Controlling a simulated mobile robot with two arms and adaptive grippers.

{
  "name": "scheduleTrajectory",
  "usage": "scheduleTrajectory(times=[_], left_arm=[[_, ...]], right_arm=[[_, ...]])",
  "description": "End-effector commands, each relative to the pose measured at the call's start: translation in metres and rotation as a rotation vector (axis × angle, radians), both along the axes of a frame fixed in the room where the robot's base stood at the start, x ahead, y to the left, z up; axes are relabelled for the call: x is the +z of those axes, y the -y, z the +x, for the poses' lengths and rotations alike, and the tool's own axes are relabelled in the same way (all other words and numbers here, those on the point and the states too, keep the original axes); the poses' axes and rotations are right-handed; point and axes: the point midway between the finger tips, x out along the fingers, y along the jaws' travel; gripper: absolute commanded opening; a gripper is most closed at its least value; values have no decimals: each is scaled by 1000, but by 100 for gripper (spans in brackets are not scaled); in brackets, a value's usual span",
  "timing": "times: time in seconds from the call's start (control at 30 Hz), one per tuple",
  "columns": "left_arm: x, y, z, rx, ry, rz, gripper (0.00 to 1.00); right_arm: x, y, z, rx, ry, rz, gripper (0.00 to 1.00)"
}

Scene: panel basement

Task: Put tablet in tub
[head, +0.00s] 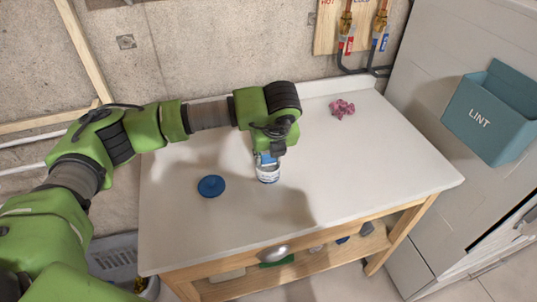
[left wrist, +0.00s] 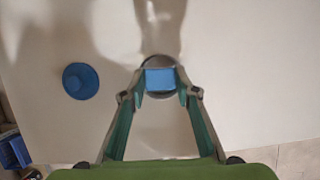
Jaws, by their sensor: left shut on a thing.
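The tablet (left wrist: 160,81) is a blue block between the fingertips of my left gripper (left wrist: 160,92), which is shut on it. In the head view, my left gripper (head: 270,150) points down over the tub. The tub (head: 268,174) is a small white, round container with a printed label, standing on the white table top. In the left wrist view, the tub's round rim (left wrist: 158,63) shows behind the tablet. I cannot tell whether the tablet is above the rim or partly inside. My right gripper is not in view.
A round blue lid (head: 211,186) lies on the table (head: 345,170), left of the tub. A pink cluster (head: 342,108) lies near the back right. A teal lint bin (head: 490,115) hangs on the grey cabinet at the right.

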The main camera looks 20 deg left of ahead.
Motion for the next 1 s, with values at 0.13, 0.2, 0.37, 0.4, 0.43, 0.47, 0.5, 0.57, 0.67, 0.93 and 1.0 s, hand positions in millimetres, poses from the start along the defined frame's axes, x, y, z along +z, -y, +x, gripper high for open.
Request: scheduleTrajectory(times=[0.13,0.2,0.37,0.4,0.43,0.47,0.5,0.57,0.67,0.93,1.0], left_arm=[[0,0,0,0,0,0,13],[0,0,0,0,0,0,13],[0,0,0,0,0,0,31],[0,0,0,0,0,0,42],[0,0,0,0,0,0,48],[0,0,0,0,0,0,48],[0,0,0,0,0,0,48],[0,0,0,0,0,0,48],[0,0,0,0,0,0,48],[0,0,0,0,0,0,48],[0,0,0,0,0,0,48]], right_arm=[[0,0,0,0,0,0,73],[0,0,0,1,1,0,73],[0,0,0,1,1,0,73],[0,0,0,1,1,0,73],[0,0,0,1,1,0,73],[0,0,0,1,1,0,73],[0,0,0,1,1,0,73],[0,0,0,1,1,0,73],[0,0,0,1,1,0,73],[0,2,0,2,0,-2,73],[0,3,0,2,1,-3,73]])
